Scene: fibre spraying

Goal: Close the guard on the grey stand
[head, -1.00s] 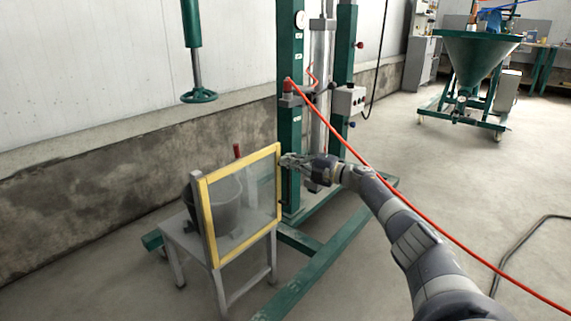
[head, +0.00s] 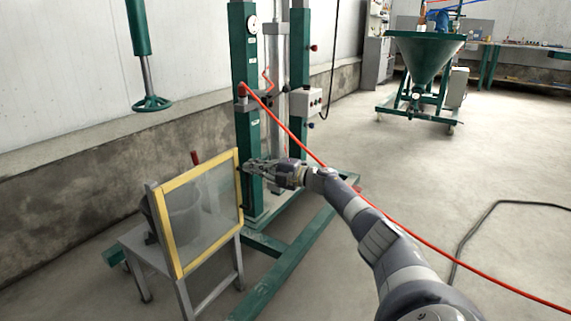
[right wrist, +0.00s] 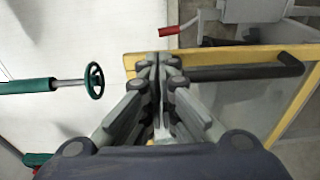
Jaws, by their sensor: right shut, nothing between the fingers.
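The guard is a clear panel in a yellow frame (head: 202,173). In the head view it stands upright on the near side of the grey stand (head: 137,242), in front of a grey pot (head: 183,220) seen through the panel. My right gripper (head: 245,167) is at the guard's upper right edge, fingers pointing left. In the right wrist view its shut, empty fingers (right wrist: 158,66) overlap the yellow frame (right wrist: 228,57) beside a dark bar handle (right wrist: 245,72); I cannot tell whether they touch. My left gripper is out of view.
A green press frame (head: 246,130) with floor beams stands right behind the guard. A red hose (head: 380,213) crosses behind my right arm. A green handwheel (head: 152,103) hangs at upper left. The floor at right is mostly clear, with a dark cable (head: 470,232).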

